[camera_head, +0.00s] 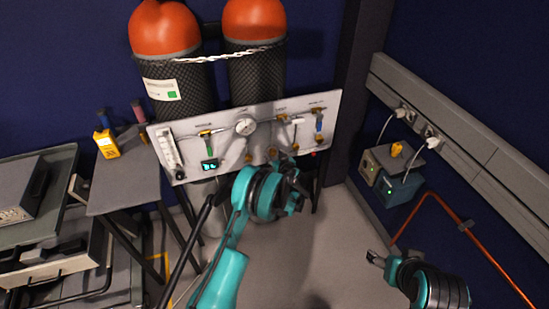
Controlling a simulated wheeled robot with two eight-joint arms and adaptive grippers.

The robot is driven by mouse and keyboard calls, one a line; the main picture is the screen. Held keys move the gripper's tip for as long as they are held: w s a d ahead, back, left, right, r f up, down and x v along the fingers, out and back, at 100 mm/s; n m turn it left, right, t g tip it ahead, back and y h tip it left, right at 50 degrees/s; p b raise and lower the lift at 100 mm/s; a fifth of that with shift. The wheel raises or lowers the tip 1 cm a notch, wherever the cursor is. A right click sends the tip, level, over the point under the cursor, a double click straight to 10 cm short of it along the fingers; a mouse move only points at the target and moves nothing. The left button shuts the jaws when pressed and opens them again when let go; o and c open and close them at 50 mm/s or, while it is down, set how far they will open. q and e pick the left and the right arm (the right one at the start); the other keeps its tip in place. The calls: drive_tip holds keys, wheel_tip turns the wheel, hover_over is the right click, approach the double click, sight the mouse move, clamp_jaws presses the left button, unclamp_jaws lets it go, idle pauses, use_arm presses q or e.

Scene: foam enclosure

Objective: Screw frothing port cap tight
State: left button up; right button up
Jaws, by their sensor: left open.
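The pale panel (225,136) stands tilted in front of two gas cylinders and carries a round gauge, valves, a small lit display and a row of brass fittings (249,157) along its lower edge. I cannot tell which of these small fittings is the frothing port cap. My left gripper (296,184) is open, in front of the panel's lower right part; it and its wrist hide some of the lower edge. Whether it touches a fitting cannot be told. My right gripper (376,258) is low at the right, over the floor and well away from the panel; its jaws are too small to read.
Two orange-topped cylinders (180,88) stand behind the panel with a chain (215,57) across them. A side table (125,184) with a yellow device (106,144) is at left. Power boxes (393,170) and an orange pipe (480,242) are at right. Floor between is clear.

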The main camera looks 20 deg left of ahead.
use_arm(q)
drive_tip(key=shift+w+a, duration=0.1)
drive_tip(key=shift+w, duration=0.05)
clamp_jaws()
drive_tip(key=shift+m+y, duration=0.3)
drive_tip(key=shift+w+d+f+m+g+y, duration=0.1)
drive_tip(key=shift+m+g+y, duration=0.3)
drive_tip(key=shift+m, duration=0.4)
drive_tip(key=shift+d+m+g+y, duration=0.1)
drive_tip(key=shift+m+g+y, duration=0.2)
drive_tip(key=shift+m+y, duration=0.35)
drive_tip(key=shift+m, duration=0.35)
